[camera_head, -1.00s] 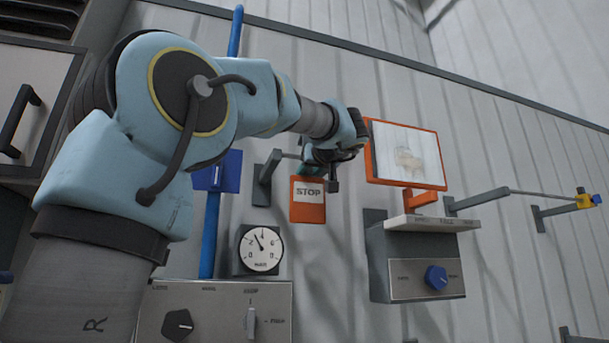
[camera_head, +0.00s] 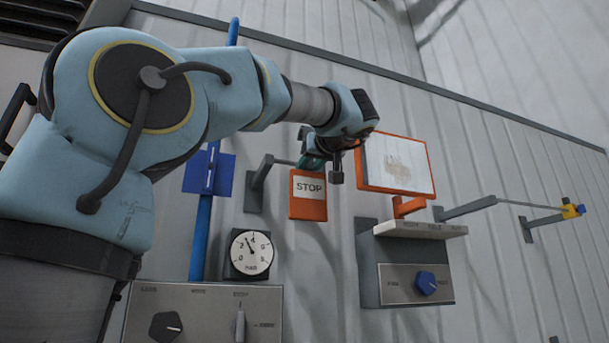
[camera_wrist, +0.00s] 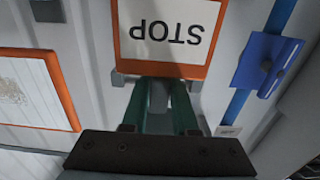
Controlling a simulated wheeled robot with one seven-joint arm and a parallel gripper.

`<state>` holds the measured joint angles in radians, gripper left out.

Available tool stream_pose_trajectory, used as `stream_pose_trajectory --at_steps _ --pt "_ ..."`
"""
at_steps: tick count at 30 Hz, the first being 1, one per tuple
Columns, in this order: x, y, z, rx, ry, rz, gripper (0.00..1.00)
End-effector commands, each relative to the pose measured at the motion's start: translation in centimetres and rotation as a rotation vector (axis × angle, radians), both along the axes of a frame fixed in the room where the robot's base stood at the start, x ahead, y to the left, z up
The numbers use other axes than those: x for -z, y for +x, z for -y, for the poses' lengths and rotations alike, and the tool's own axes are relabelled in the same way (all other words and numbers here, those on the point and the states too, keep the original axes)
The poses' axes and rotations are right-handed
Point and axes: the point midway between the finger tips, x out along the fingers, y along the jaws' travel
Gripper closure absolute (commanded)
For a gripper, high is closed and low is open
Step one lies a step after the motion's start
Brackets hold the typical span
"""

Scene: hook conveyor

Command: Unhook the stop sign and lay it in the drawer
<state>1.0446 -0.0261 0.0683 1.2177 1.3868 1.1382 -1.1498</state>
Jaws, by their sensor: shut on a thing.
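The stop sign is an orange plate (camera_head: 307,208) with a white STOP label, upright beside a grey wall bracket (camera_head: 256,184). A thin rod runs from the bracket toward the sign's top. My gripper (camera_head: 313,165) is shut on the sign's top edge. In the wrist view the sign (camera_wrist: 207,68) appears upside down, just beyond the green fingers of my gripper (camera_wrist: 160,85). Whether the sign still touches the rod is hidden behind the fingers. No open drawer shows. A dark handle (camera_head: 15,117) on a pale front is at the far left, partly behind my arm.
An orange-framed screen (camera_head: 397,165) stands close right of my gripper, above a grey box with a blue knob (camera_head: 427,283). A blue pole (camera_head: 201,235) with a blue plate (camera_head: 222,175) is left. Below are a gauge (camera_head: 251,254) and a control panel (camera_head: 190,312).

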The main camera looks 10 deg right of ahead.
Motion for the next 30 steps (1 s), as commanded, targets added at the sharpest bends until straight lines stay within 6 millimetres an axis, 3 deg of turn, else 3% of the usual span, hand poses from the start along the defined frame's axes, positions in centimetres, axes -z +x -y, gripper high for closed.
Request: stream_pose_trajectory --at_steps 18,30 --pt "0.0 -3.9 0.5 0.0 -0.002 0.001 1.0" --pt "0.1 -4.6 0.6 0.0 0.0 -0.001 1.0"
